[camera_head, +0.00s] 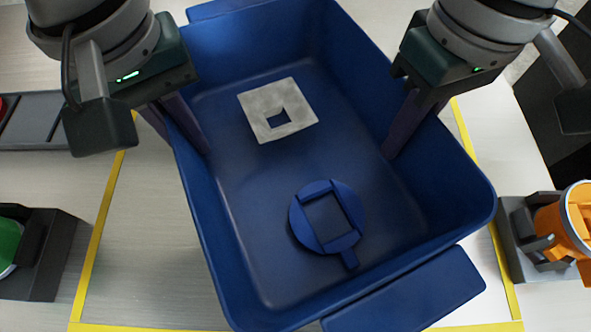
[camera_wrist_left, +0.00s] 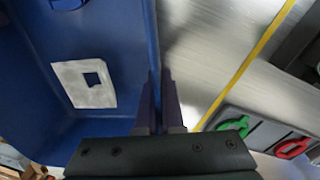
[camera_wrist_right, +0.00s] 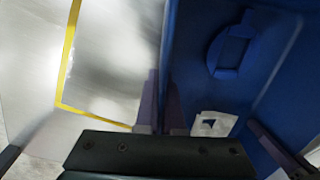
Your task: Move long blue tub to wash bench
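The long blue tub (camera_head: 260,215) fills the middle of the head view, turned slightly askew. A pale square plate with a square hole (camera_head: 258,100) and a blue ring-shaped piece with a short handle (camera_head: 298,225) lie on its floor. My left gripper (camera_head: 183,140) is shut on the tub's left wall, one finger inside and one outside; its wrist view shows the wall (camera_wrist_left: 140,45) between the fingers. My right gripper (camera_head: 390,150) grips the right wall, which also runs between its fingers in the right wrist view (camera_wrist_right: 167,45). Whether the tub is raised cannot be told.
Yellow lines (camera_head: 92,260) mark an area of the pale surface around the tub. A dark holder with a green item (camera_head: 35,255) stands at left, and one with an orange item (camera_head: 565,225) at right. A grey tray (camera_head: 35,120) lies at far left.

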